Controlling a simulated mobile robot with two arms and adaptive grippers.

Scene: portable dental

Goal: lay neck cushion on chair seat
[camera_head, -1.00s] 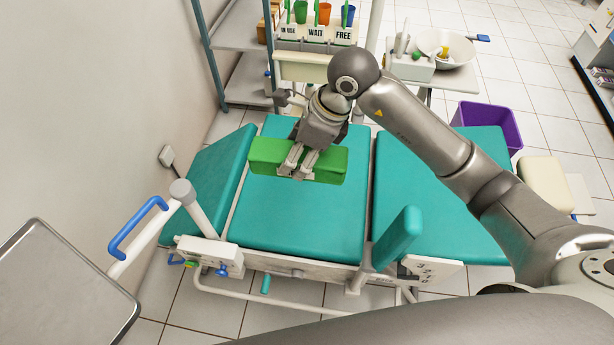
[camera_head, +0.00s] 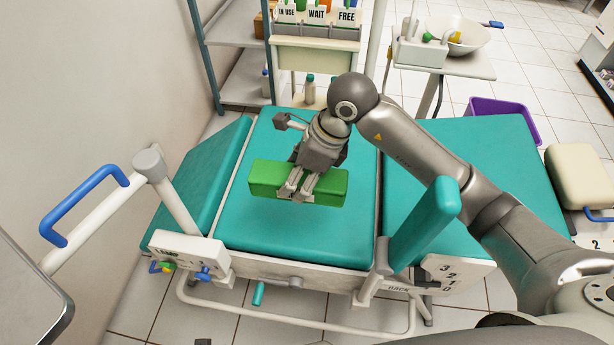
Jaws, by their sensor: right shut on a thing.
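The green neck cushion (camera_head: 267,176) is a long block over the middle of the teal chair seat (camera_head: 290,232). My right gripper (camera_head: 296,193) is shut on the cushion near its middle, with the fingers over its near side. The cushion lies crosswise to the seat, and I cannot tell whether it touches the seat or hangs just above it. My left gripper does not show.
The teal armrest (camera_head: 424,222) stands up at the seat's near right. A white post with a blue handle (camera_head: 85,205) is at the left. A control box (camera_head: 188,252) sits at the near left corner. Behind are a labelled cup holder (camera_head: 316,27) and a bowl (camera_head: 462,36). A purple bin (camera_head: 505,112) is at the right.

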